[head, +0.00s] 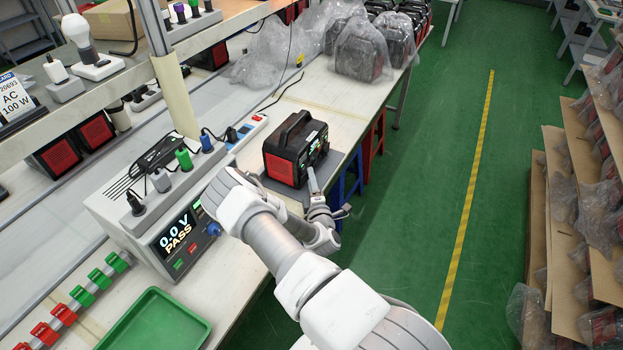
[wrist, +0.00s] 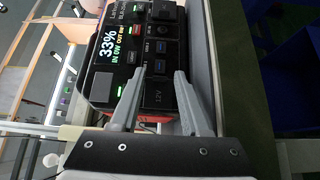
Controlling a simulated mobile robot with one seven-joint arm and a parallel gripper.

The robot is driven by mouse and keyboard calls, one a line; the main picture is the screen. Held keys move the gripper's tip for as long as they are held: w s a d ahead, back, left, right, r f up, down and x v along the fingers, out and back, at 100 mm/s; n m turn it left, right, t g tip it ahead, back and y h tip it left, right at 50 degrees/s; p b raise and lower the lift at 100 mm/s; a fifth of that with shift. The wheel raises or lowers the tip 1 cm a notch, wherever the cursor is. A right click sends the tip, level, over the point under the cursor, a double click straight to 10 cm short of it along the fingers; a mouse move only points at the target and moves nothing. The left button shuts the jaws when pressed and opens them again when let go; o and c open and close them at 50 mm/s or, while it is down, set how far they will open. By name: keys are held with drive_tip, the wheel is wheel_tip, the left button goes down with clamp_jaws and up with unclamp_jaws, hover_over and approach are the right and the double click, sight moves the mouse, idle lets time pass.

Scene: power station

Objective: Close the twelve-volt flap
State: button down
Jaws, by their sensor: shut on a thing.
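The black and red power station (head: 283,168) stands on a dark mat on the bench in the head view. In the wrist view its front (wrist: 112,75) appears turned sideways, with a lit screen reading 33%. The dark twelve-volt flap (wrist: 155,95), marked 12V, lies between the two grey fingers of my gripper (wrist: 159,76). Whether the flap is flush with the front cannot be told. In the head view my gripper (head: 313,180) is at the right-hand front of the power station, its fingers small there.
A test box (head: 174,245) reading 0.0 V PASS stands left of my arm. A green tray (head: 155,322) lies at the front of the bench. Bagged units (head: 360,48) stand at the far end. The green floor to the right is clear up to a rack.

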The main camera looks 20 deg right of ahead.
idle(0.3)
drive_tip(key=c, duration=0.8)
unclamp_jaws()
drive_tip(key=shift+o, duration=0.2)
drive_tip(key=v, duration=1.7)
drive_tip(key=shift+s, duration=0.2)
